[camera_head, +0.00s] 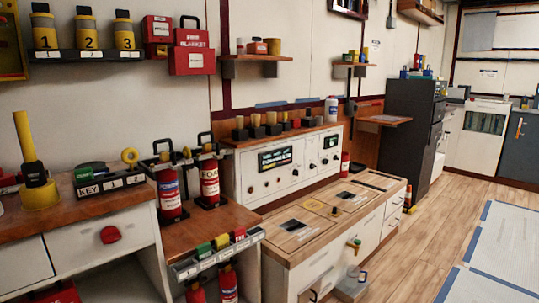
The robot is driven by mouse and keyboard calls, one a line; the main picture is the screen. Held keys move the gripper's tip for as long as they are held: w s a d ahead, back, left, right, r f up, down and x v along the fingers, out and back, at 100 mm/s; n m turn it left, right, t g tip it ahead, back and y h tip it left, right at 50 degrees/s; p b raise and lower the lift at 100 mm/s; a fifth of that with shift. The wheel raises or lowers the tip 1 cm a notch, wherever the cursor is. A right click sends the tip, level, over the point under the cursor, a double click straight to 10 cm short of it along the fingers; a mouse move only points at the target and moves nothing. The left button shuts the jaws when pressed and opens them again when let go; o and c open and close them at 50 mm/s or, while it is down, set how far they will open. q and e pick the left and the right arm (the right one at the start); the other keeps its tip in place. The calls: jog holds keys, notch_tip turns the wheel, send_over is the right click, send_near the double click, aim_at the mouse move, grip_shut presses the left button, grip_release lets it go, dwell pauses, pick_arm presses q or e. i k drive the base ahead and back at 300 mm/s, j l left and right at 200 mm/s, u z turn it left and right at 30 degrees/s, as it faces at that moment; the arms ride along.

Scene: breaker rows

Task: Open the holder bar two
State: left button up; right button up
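No part in view can be picked out for certain as holder bar two. Two red extinguishers stand upright on a wooden shelf: the left one (170,192) has a blue label, the right one (209,180) a white "FOAM" label. Black loops and handles show at their tops; whether any bar there is open or shut is too small to tell. Below, a grey label rail (218,256) with green, red and yellow blocks runs along the shelf's front edge. Parts of more red cylinders (227,284) show under it. Neither of my grippers is in view.
A wall rack (86,55) holds yellow-black items numbered 1, 2, 3. A black "KEY" holder (108,186) sits on the left wooden counter (85,221). A white control panel (285,160) stands behind a low cabinet (325,215).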

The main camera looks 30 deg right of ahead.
aim_at(218, 154)
jog(key=z, duration=0.65)
jog(key=i+l+u, duration=0.1)
jog(key=l+u, duration=0.15)
jog(key=l, duration=0.35)
jog(key=l+u, duration=0.25)
jog(key=l, duration=0.4)
